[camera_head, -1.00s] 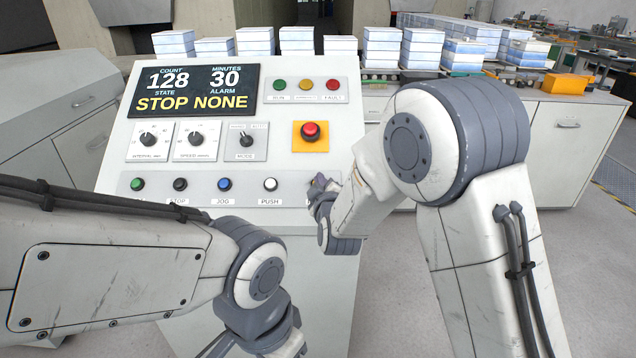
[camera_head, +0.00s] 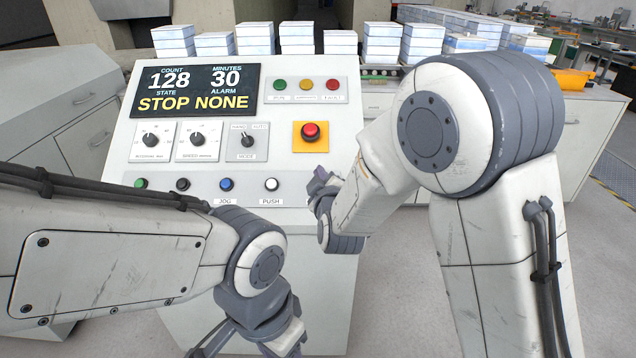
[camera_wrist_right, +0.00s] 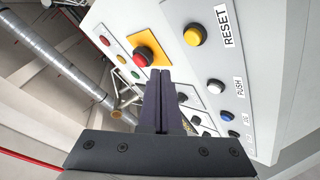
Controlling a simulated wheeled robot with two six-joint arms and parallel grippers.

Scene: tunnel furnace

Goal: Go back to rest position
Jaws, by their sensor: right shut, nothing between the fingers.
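My right gripper (camera_head: 318,186) is in front of the lower right of the control panel (camera_head: 350,95), mostly hidden behind my right wrist in the head view. In the right wrist view its two dark fingers (camera_wrist_right: 158,75) are together, with nothing between them. They appear apart from the panel face. My left arm enters from the left in the head view, and its fingertips are hidden or out of the picture at the bottom. The panel's display (camera_head: 195,90) reads count 128, minutes 30, state STOP, alarm NONE.
The panel carries a red emergency button (camera_head: 310,131) on a yellow plate and a white PUSH button (camera_head: 271,184). A yellow RESET button (camera_wrist_right: 195,35) shows in the right wrist view. Stacked white-blue boxes (camera_head: 382,43) stand behind the panel. Grey floor (camera_head: 400,300) is open between my arms.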

